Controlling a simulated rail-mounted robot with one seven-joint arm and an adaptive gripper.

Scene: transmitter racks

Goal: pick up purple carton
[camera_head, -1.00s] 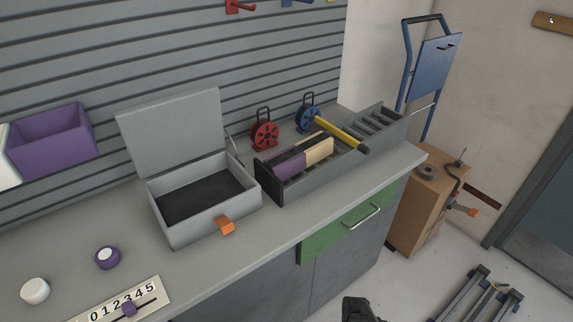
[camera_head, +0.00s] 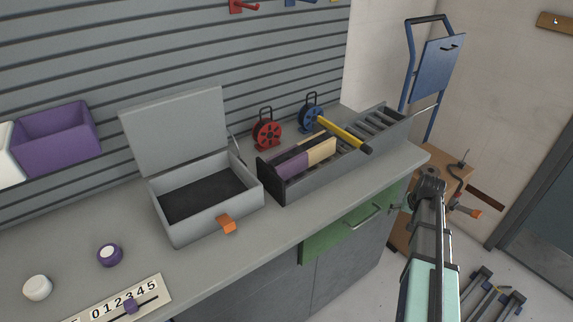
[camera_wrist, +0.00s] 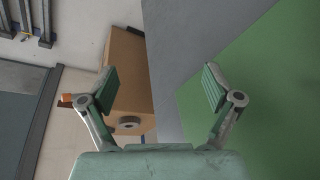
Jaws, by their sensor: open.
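The purple carton (camera_head: 292,167) stands upright in the front part of a dark slotted rack (camera_head: 318,177) on the counter, in the head view. A tan carton (camera_head: 321,150) stands right behind it in the same rack. My gripper (camera_wrist: 160,84) is open and empty in the wrist view, its two fingers spread wide. In the head view my arm rises at the right, in front of the counter's right end, well to the right of the purple carton. The purple carton is not in the wrist view. Its lower part is hidden by the rack wall.
An open grey box (camera_head: 205,197) with an orange latch is left of the rack. A yellow-handled tool (camera_head: 343,134) lies across the rack. Red (camera_head: 267,133) and blue (camera_head: 311,112) reels stand behind it. A green drawer (camera_head: 345,231) is below. The counter front strip is clear.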

